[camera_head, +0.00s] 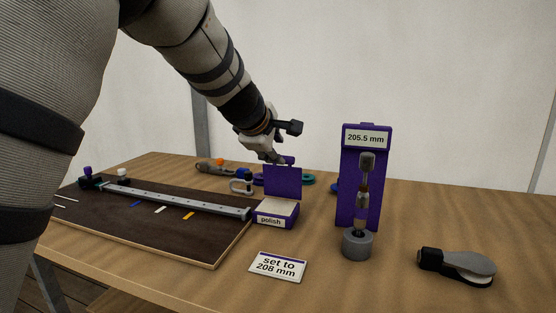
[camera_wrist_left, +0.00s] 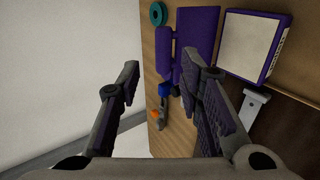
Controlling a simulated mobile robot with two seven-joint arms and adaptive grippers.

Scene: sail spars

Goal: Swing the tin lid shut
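The purple polish tin (camera_head: 276,213) stands at the right end of the dark board, labelled "polish". Its lid (camera_head: 283,183) stands upright, open, at the tin's back edge. A purple bar (camera_head: 289,160) shows at the lid's top. In the left wrist view the lid (camera_wrist_left: 203,30) and the tin's pale inside (camera_wrist_left: 254,42) lie beyond the right-hand finger, with the purple bar (camera_wrist_left: 165,52) beside the lid. My left gripper (camera_head: 280,157) is just above and behind the lid's top edge. Its fingers (camera_wrist_left: 163,72) are apart with nothing held; contact with the lid cannot be told. My right gripper is out of view.
A purple stand (camera_head: 376,205) marked "205.5 mm" holds an upright tool right of the tin. A metal rule (camera_head: 175,197) crosses the dark board (camera_head: 130,222). A grey-black tool (camera_head: 458,265) lies far right.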

